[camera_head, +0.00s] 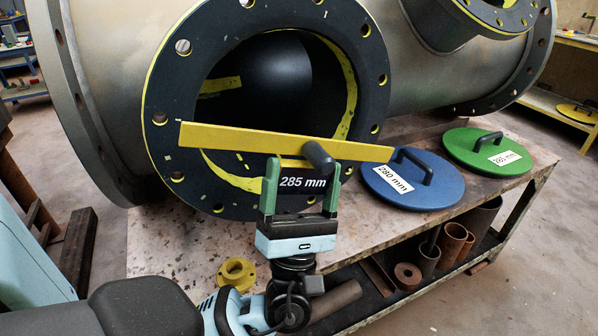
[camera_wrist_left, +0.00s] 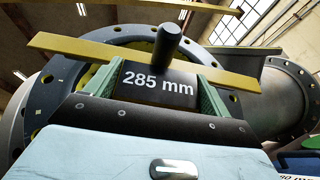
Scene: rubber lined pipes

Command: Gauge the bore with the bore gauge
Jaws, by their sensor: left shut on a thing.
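My left gripper (camera_head: 301,184) is shut on the bore gauge (camera_head: 232,139), a long yellow bar with a dark peg and a black block labelled "285 mm". The gauge also shows in the left wrist view (camera_wrist_left: 75,48), with a green finger on each side of the block. The bar is slightly tilted in the head view, its right end lower. It crosses in front of the lower part of the pipe's bore (camera_head: 285,80), a dark opening with yellow patches inside a black flange (camera_head: 165,80). The distance from bar to flange cannot be told. My right gripper is not in view.
A blue disc (camera_head: 440,185) marked "280 mm" and a green disc (camera_head: 485,140) marked "285 mm", both handled, lie on the worn bench (camera_head: 160,245) at right. A yellow ring (camera_head: 236,273) lies left of my wrist. Pipe pieces (camera_head: 453,240) stand on the shelf below.

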